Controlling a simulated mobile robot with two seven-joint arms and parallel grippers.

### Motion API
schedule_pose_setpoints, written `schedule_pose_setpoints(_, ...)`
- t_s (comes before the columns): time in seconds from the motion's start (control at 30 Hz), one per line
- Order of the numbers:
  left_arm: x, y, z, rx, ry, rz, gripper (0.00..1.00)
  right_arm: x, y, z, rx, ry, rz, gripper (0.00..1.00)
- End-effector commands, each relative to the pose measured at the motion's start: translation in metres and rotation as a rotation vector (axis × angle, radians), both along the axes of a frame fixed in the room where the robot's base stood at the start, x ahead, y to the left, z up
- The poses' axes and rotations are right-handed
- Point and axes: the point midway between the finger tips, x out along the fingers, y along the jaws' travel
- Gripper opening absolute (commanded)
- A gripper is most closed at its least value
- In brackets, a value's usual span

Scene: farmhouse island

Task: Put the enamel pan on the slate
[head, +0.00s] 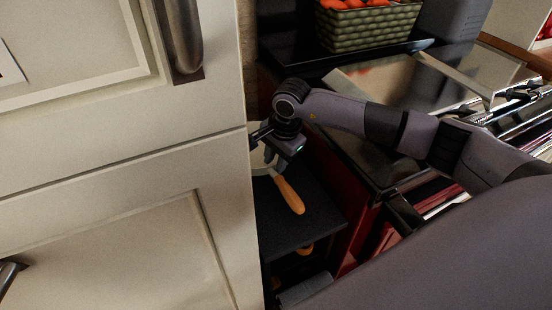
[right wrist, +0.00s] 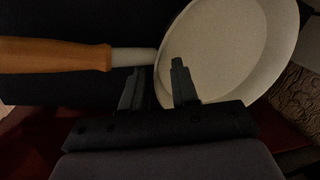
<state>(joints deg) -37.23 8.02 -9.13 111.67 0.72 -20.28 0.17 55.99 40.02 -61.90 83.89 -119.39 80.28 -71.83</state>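The enamel pan, cream-white with an orange-brown wooden handle (head: 289,195), lies on a dark flat surface in a narrow gap beside the cabinet. In the head view its bowl is mostly hidden by the cabinet and my gripper. The right wrist view shows the white bowl (right wrist: 235,45) and the handle (right wrist: 55,56). My right gripper (head: 268,146) is over the pan near where handle meets bowl. Its two fingers (right wrist: 157,85) are apart, with the pan's near edge seen between them; contact is not clear. I cannot tell which dark surface is the slate. My left gripper is out of view.
A cream cabinet (head: 110,170) with metal handles fills the left. A green woven basket (head: 368,27) of orange-red produce stands on a dark slab (head: 330,62) at the back. A glossy counter (head: 375,85) lies beneath my right arm. Another wooden handle (head: 306,250) shows below the dark stand top (head: 318,210).

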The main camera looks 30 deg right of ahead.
Motion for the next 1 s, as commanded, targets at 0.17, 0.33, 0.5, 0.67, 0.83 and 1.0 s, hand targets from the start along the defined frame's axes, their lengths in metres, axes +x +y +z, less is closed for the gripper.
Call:
schedule_pose_setpoints(0.17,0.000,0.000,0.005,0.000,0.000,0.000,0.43,0.000,0.000,0.005,0.000,0.000,0.000,0.29)
schedule_pose_setpoints(0.33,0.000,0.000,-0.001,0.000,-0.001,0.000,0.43,-0.005,-0.003,0.032,-0.001,-0.006,0.002,0.29)
schedule_pose_setpoints(0.5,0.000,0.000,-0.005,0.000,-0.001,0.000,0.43,-0.012,-0.005,0.070,0.000,-0.006,0.002,0.29)
schedule_pose_setpoints(0.67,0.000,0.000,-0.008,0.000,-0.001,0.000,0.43,-0.018,-0.007,0.099,-0.001,-0.004,0.001,0.29)
schedule_pose_setpoints(0.83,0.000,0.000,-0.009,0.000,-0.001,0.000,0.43,-0.022,-0.008,0.116,0.000,-0.002,0.000,0.29)
schedule_pose_setpoints(1.0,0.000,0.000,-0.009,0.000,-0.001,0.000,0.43,-0.023,-0.008,0.120,0.000,0.000,0.000,0.29)
